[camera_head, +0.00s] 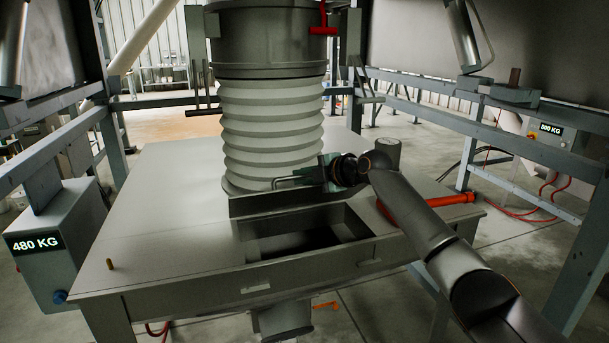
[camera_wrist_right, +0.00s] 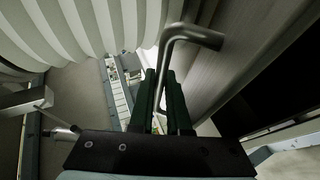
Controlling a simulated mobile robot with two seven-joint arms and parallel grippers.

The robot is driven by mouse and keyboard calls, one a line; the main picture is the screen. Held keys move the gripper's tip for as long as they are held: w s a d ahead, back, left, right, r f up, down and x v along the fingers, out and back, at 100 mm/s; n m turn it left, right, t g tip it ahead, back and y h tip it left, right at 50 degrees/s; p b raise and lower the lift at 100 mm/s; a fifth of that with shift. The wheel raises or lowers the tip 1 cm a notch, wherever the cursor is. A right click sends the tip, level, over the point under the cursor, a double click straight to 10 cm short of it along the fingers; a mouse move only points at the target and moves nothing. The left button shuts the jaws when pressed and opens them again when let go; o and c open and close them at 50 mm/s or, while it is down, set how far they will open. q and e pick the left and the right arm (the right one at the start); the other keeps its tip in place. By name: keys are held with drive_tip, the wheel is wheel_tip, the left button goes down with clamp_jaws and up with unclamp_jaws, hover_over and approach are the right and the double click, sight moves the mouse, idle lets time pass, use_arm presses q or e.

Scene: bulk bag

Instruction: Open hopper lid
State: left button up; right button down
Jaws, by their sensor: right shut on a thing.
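The hopper lid (camera_head: 275,202) is a grey plate standing roughly upright along the back edge of the rectangular hopper opening (camera_head: 300,240). The opening shows dark inside. A bent metal handle (camera_head: 290,180) sits at the lid's upper edge. My right gripper (camera_head: 324,172) is shut on this handle, with its arm coming in from the lower right. In the right wrist view the green-black fingers (camera_wrist_right: 163,85) close around the bent handle rod (camera_wrist_right: 180,32), with the lid face (camera_wrist_right: 235,60) to the right. My left gripper does not show.
The white ribbed bellows (camera_head: 270,130) hangs close behind the lid. A display box reading 480 KG (camera_head: 50,243) stands at left. Blue-grey frame posts flank the table.

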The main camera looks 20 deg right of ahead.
sight(298, 189)
idle(0.8)
